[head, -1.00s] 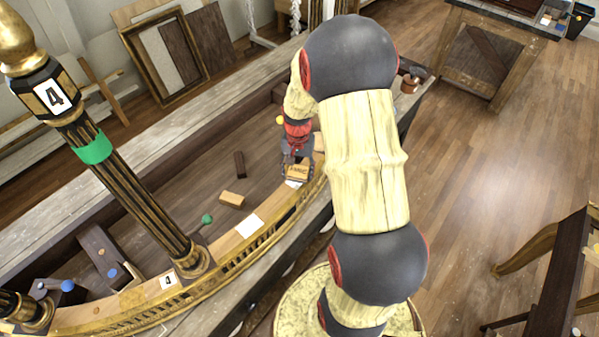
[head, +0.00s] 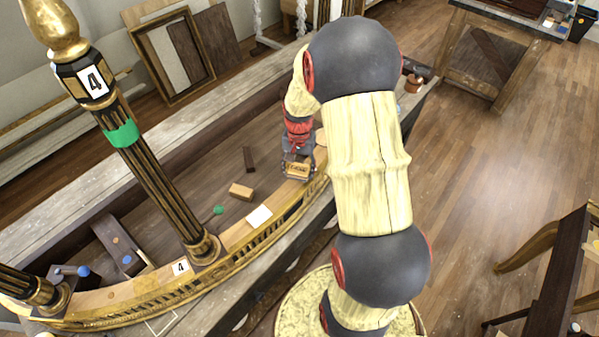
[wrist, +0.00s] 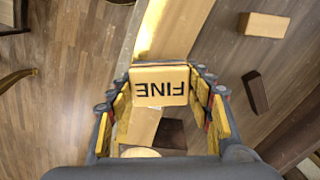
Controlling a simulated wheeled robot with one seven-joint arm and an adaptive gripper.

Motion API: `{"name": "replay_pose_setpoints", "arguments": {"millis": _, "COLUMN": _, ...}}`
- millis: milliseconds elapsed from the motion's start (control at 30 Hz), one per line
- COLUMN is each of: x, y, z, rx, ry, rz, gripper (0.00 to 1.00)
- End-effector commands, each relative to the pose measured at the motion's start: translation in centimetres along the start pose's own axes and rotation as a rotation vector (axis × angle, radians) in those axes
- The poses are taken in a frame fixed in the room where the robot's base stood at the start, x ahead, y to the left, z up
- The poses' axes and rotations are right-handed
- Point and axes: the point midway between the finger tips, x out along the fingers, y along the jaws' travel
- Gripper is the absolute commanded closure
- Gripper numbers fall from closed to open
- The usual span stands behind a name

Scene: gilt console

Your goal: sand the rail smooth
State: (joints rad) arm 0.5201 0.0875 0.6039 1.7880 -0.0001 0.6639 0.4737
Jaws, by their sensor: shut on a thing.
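My gripper (wrist: 160,92) is shut on a tan sanding block marked "FINE" (wrist: 161,84), which also shows in the head view (head: 297,169). The block is at the far right part of the curved rail (head: 232,245), a wooden strip with gilt fretwork along its outer side. I cannot tell whether the block touches the rail. In the wrist view the rail (wrist: 160,30) runs up and away behind the block. A white patch (head: 259,217) lies on the rail, left of the block. Gilt-and-black legs (head: 158,175) stand on the rail, one labelled 4.
A loose tan block (head: 241,191) and a dark block (head: 248,159) lie inside the curve on the bench. A green piece (head: 218,209) lies near the rail. A wooden plane-like tool (head: 118,245) is at the left. A copper-coloured pot (head: 413,83) stands at the far corner.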

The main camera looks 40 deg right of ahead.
Motion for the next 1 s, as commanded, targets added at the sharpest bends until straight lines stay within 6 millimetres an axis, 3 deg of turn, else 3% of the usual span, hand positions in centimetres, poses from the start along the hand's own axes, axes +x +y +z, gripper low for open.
{"name": "replay_pose_setpoints", "arguments": {"millis": 1000, "x": -5.7, "y": -0.9, "z": -0.9, "rx": -0.01, "ry": 0.002, "rz": -0.001, "gripper": 0.77}}
